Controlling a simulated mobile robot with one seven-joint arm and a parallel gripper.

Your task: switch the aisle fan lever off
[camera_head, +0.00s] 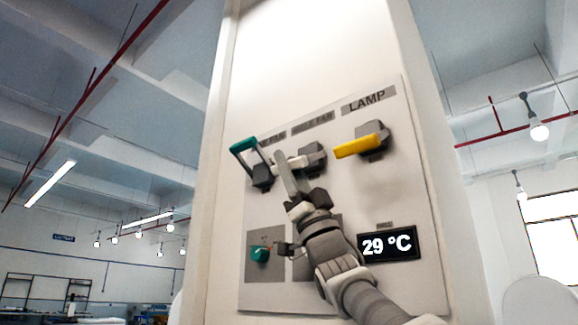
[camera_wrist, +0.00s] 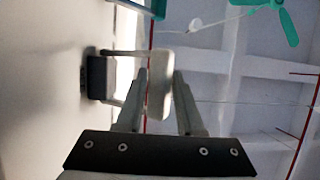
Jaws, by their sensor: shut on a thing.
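The middle lever has a white handle (camera_head: 294,163) on a dark grey mount (camera_head: 314,154), under a label ending in "FAN"; its first word is too blurred to read surely. My gripper (camera_head: 284,172) reaches up to this handle from below and hides part of it. In the wrist view the white handle (camera_wrist: 159,97) stands between the two fingers of my gripper (camera_wrist: 160,78), which are shut on it. The dark mount (camera_wrist: 98,78) shows left of the fingers, against the panel.
A teal lever (camera_head: 243,145) is close on the left; a teal edge (camera_wrist: 148,7) shows atop the wrist view. A yellow lever (camera_head: 357,147) under "LAMP" is on the right. Below are a teal knob (camera_head: 259,254) and a display (camera_head: 387,244) reading 29 °C.

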